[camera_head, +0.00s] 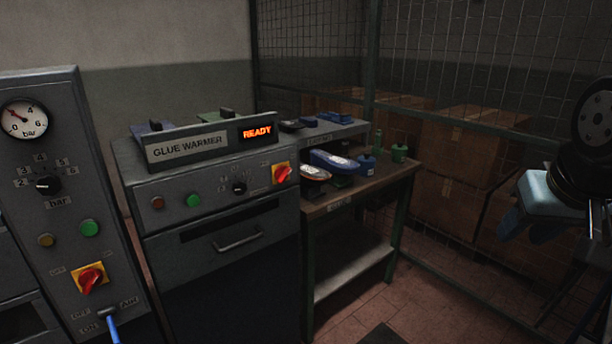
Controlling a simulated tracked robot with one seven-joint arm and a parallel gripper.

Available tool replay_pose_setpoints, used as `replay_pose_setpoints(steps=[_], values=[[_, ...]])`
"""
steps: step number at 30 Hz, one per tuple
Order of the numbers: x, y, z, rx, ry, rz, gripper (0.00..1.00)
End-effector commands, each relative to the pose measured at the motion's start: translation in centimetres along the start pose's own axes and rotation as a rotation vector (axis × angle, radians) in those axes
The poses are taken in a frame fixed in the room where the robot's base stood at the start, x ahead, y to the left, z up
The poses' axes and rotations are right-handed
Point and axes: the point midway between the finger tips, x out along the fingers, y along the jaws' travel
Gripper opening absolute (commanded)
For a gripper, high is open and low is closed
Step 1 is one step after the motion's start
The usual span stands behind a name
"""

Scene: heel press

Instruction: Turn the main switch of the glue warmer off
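The glue warmer (220,237) is a grey cabinet left of centre, with a nameplate (188,147) reading GLUE WARMER. Its display (257,132) is lit and reads READY in orange. Its main switch (283,173) is a red rotary knob on a yellow plate at the right end of the sloped panel. The knob looks slanted towards the upper right; its small labels are hard to read. My arm, black with pale blue parts, is at the right edge, far from the switch. I cannot make out the fingertips there, and nothing touches the switch.
A press panel (70,190) at left has a similar red switch (90,278), a gauge (23,118) and a blue lever (112,328). A bench (385,180) right of the warmer holds shoe-shaped pieces and small bottles. Wire mesh and boxes stand behind. Floor at lower right looks mostly clear.

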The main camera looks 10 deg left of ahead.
Motion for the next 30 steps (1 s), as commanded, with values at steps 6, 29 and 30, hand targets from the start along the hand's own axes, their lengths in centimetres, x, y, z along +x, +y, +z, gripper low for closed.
replay_pose_setpoints(steps=[6, 29, 30], values=[[0.0, 0.0, 0.0, 0.000, 0.000, 0.000, 0.39], [11.0, -7.0, -15.5, -0.003, 0.364, -0.096, 0.39], [11.8, -7.9, -16.4, -0.002, 0.389, -0.119, 0.39]])
